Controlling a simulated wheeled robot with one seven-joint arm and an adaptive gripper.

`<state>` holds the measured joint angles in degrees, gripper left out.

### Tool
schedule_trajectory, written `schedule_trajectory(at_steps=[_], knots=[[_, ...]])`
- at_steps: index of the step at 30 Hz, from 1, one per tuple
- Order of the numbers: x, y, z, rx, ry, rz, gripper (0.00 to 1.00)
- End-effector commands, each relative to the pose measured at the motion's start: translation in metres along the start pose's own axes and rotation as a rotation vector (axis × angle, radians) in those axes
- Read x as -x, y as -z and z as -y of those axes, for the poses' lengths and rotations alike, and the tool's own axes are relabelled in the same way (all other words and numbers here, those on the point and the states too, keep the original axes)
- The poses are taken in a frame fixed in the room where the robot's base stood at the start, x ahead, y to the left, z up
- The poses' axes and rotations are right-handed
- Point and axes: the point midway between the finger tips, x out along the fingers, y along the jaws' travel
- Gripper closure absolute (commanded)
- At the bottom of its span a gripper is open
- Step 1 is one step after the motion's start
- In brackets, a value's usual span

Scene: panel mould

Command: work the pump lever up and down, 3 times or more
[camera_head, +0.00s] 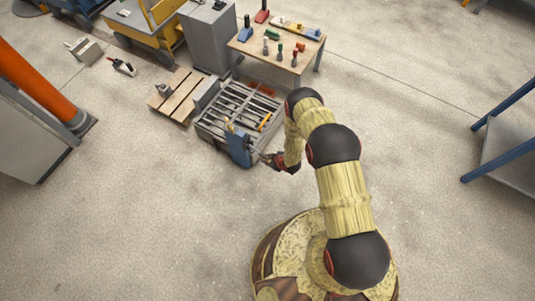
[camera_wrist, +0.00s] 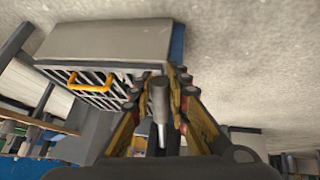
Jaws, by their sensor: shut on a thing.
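The pump lever (camera_wrist: 160,100) is a grey rod with a thicker rounded end in the wrist view. It stands between the two yellow-and-black fingers of my gripper (camera_wrist: 159,84), which is shut on it. In the head view my gripper (camera_head: 272,159) is low at the front of the grey slatted panel mould (camera_head: 212,133), just right of a blue upright unit (camera_head: 238,149). The lever is too small to make out there, so its height is hard to tell.
An orange handle (camera_wrist: 91,82) crosses the slats near my gripper. A wooden pallet (camera_head: 178,96) lies left of the mould. A workbench (camera_head: 288,57) with tools stands behind it. A blue-framed rack (camera_head: 510,155) is at right. The floor between is clear.

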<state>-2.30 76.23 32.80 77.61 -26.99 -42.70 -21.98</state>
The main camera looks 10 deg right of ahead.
Motion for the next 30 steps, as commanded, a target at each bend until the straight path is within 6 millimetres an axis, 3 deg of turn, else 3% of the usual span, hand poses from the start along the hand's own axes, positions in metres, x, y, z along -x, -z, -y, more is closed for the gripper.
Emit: schedule_trajectory(at_steps=[21,22,30], knots=[[-0.0067,0.0008,-0.0006,-0.015,-0.004,-0.065,1.00],[-0.0067,0.0008,-0.0006,-0.015,-0.004,-0.065,0.82],[-0.0066,-0.0001,0.0006,-0.014,-0.002,-0.063,0.67]])
